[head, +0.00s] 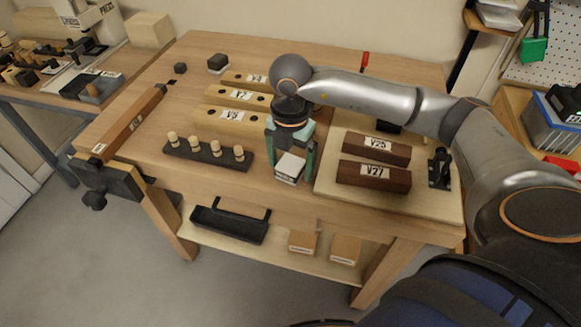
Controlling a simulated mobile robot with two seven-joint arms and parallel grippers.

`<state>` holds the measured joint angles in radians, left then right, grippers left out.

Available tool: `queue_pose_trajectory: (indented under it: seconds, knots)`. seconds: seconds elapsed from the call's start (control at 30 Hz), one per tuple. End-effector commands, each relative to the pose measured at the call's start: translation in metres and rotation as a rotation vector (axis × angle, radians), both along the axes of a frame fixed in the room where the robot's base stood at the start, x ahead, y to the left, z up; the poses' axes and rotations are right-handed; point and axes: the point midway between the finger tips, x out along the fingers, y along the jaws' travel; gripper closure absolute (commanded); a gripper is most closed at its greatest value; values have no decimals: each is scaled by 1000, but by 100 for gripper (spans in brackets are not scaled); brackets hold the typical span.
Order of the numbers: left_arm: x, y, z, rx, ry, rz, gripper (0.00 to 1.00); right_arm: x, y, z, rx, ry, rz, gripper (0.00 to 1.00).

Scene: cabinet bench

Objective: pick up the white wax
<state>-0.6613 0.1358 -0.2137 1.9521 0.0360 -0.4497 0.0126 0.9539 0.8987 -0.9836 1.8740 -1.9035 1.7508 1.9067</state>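The white wax (290,168) is a small pale block with a label on its front face, near the front edge of the wooden bench. My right gripper (291,157) points down over it, with one greenish finger on each side of the block. I cannot tell whether the fingers press on it or stand slightly apart from it, nor whether the block rests on the bench top. My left gripper is not in view.
A dark rack with several wooden pegs (207,152) stands left of the wax. Dark blocks V25 (377,148) and V27 (373,177) lie on a pale board (422,200) to the right. Light blocks, including V6 (230,119), lie behind. A vise (105,180) is at the left edge.

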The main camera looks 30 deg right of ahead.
Motion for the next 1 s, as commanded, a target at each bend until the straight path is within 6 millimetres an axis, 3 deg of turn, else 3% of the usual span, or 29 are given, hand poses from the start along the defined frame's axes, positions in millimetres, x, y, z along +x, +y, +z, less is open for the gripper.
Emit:
queue_pose_trajectory:
  seconds: [0.07,0.77,1.0]
  knots:
    - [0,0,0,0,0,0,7,0,0,0,0,0,-1,18]
    - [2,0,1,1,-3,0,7,0,0,1,0,0,-1,96]
    - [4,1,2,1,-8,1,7,0,0,1,0,-1,0,97]
